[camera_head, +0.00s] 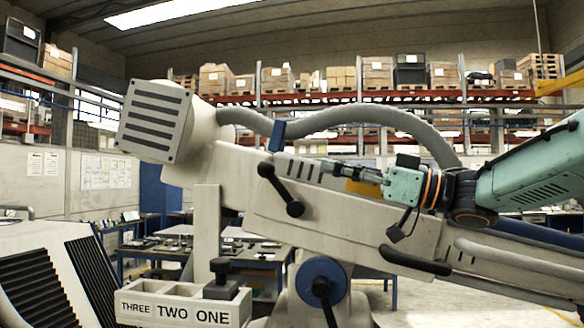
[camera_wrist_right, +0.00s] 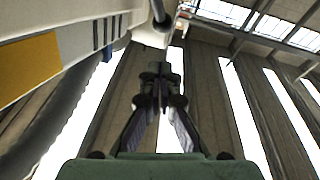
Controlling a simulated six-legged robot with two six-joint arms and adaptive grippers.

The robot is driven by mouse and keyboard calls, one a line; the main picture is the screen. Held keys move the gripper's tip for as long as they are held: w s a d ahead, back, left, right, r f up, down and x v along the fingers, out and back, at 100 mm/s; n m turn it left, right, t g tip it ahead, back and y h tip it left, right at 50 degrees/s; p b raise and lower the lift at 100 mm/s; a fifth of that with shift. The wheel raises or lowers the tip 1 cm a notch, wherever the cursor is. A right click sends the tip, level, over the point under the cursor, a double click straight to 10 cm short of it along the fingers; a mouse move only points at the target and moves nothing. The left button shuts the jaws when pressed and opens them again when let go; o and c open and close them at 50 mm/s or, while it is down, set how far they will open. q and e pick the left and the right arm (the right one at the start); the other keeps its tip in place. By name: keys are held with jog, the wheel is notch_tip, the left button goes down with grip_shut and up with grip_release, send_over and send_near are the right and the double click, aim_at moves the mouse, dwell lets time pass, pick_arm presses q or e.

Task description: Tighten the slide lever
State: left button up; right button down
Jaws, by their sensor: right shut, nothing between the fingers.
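The slide lever (camera_head: 280,188) is a black bar with a round knob at each end, on the side of the beige microscope arm (camera_head: 345,218). It slants from upper left to lower right. My right gripper (camera_head: 328,167) comes in from the right, shut and empty, its tips to the right of the lever and apart from it in the picture. The right wrist view shows the gripper's closed fingers (camera_wrist_right: 160,92) pointing ahead, with a dark rounded piece (camera_wrist_right: 161,18) beyond them; I cannot tell whether it is the lever. My left gripper is not in view.
A blue round knob (camera_head: 322,281) with a black handle sits below the arm. A box with compartments marked THREE, TWO, ONE (camera_head: 184,309) stands at the lower left, a black piece in its right part. A grey hose (camera_head: 350,117) arches above the arm. Shelves stand behind.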

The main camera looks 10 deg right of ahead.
aim_at(301, 201)
jog(key=f+p+x, duration=0.1)
jog(key=p+x, duration=0.1)
jog(key=x, duration=0.6)
jog(key=shift+w+f, duration=0.3)
jog(key=shift+f, duration=0.55)
jog(key=shift+s, duration=0.2)
